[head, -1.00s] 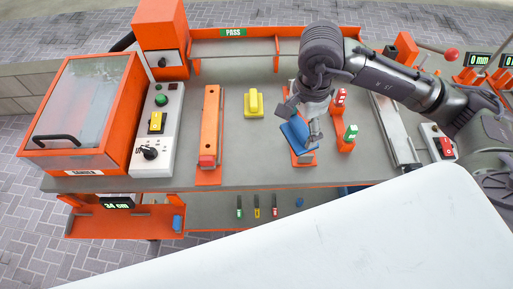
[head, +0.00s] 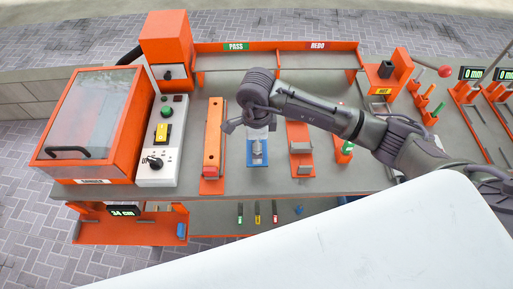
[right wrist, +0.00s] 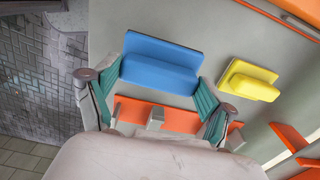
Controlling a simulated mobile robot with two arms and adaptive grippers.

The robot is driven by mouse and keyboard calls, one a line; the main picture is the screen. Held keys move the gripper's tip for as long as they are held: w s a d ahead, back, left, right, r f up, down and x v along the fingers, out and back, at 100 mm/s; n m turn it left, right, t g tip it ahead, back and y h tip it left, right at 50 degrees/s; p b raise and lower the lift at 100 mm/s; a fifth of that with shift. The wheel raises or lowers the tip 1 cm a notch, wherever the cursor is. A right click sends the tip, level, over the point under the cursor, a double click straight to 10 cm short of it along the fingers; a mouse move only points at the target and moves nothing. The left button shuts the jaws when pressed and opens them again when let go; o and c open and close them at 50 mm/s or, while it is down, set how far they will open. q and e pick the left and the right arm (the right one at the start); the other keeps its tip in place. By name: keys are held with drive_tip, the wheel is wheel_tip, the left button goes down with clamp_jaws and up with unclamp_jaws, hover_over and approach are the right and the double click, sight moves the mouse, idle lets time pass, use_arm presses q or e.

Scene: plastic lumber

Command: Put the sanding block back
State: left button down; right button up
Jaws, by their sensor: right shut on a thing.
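The blue sanding block (right wrist: 160,68) has a flat plate with a raised grip. In the right wrist view it sits between the green-padded fingers of my right gripper (right wrist: 158,95), which is shut on it. In the head view my right gripper (head: 257,135) covers part of the blue block (head: 257,160). The block is between the long orange fixture (head: 213,135) and an orange holder (head: 300,150) with grey parts. I cannot tell if it touches the bench. The holder's orange plate (right wrist: 180,119) lies below the block in the wrist view. My left gripper is not in view.
A yellow block (right wrist: 250,80) of similar shape lies near the blue one; the gripper hides it in the head view. Green-and-red pieces (head: 345,150) stand right of the holder. A grey control panel (head: 160,140) and orange cabinet (head: 90,120) fill the left.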

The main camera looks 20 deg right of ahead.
wheel_tip(320, 180, down, 3)
drive_tip(key=shift+f+p, duration=0.15)
drive_tip(key=shift+p, duration=0.6)
drive_tip(key=shift+f, duration=0.35)
drive_tip(key=shift+f, duration=0.15)
drive_tip(key=o, duration=1)
drive_tip(key=shift+c, duration=0.2)
